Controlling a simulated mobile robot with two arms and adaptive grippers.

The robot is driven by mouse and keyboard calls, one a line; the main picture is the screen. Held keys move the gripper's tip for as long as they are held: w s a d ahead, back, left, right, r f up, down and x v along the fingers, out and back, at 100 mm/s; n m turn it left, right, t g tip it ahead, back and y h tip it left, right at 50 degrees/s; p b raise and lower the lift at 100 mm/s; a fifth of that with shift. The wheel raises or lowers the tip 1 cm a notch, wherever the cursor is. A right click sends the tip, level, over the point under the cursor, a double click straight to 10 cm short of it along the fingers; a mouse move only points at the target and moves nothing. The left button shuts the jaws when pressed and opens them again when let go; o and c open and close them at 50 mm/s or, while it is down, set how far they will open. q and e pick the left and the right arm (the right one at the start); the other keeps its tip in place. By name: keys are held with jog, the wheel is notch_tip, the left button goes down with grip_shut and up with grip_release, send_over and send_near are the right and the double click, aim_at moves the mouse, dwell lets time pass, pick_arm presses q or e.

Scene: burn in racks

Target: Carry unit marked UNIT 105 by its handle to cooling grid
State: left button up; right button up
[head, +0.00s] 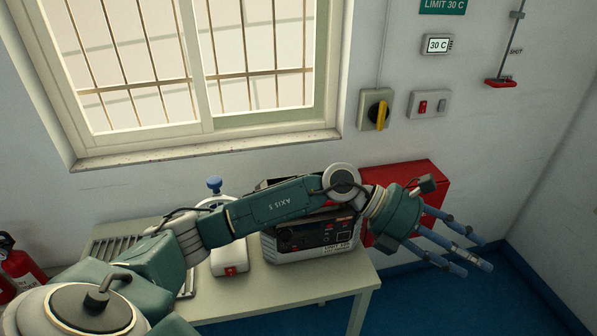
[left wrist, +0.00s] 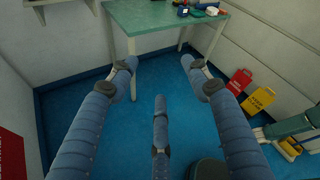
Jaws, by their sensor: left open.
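A grey and black unit (head: 310,237) stands on the table in the head view. Its front has a panel and a small label that is too small to read for sure. My left arm crosses in front of its top, so its handle is mostly hidden. A slatted metal grid (head: 112,247) lies at the table's left end, partly hidden by my arm. My left gripper (head: 468,256) is open and empty, out past the table's right side and apart from the unit. My right gripper is not in view.
The pale table (head: 300,293) stands below a barred window. A white device (head: 230,258) with a red switch stands between grid and unit. A red box (head: 415,185) is behind on the right. The left wrist view shows a green table (left wrist: 150,22) and a yellow floor sign (left wrist: 259,99).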

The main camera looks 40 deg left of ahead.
pick_arm(q)
jog(key=w+a+f+m+g+y, duration=0.15)
jog(key=a+y, duration=0.35)
jog(key=a, duration=0.6)
jog(key=w+a+f+m+t+y, duration=0.1)
jog(key=w+a+f+y, duration=0.3)
jog(key=a, duration=0.7)
jog(key=s+a+r+n+g+y, duration=0.1)
jog(key=s+a+r+y, duration=0.15)
jog(key=a, duration=0.65)
jog(key=s+a+r+n+g+y, duration=0.1)
jog(key=s+a+r+y, duration=0.2)
jog(key=a, duration=0.6)
jog(key=shift+t+y, duration=0.25)
jog(key=shift+y, duration=0.3)
jog(key=f+p, duration=0.1)
jog(key=f, duration=0.2)
jog(key=w+f+p, duration=0.1)
jog(key=f, duration=0.2)
jog(key=w+f+p, duration=0.1)
jog(key=f, duration=0.2)
jog(key=shift+a+f+p, duration=0.15)
jog(key=shift+a+p, duration=0.2)
jog(key=shift+w+f, duration=0.2)
jog(key=shift+f, duration=0.5)
grip_shut()
jog(key=c, duration=1)
grip_release()
jog(key=shift+r, duration=0.1)
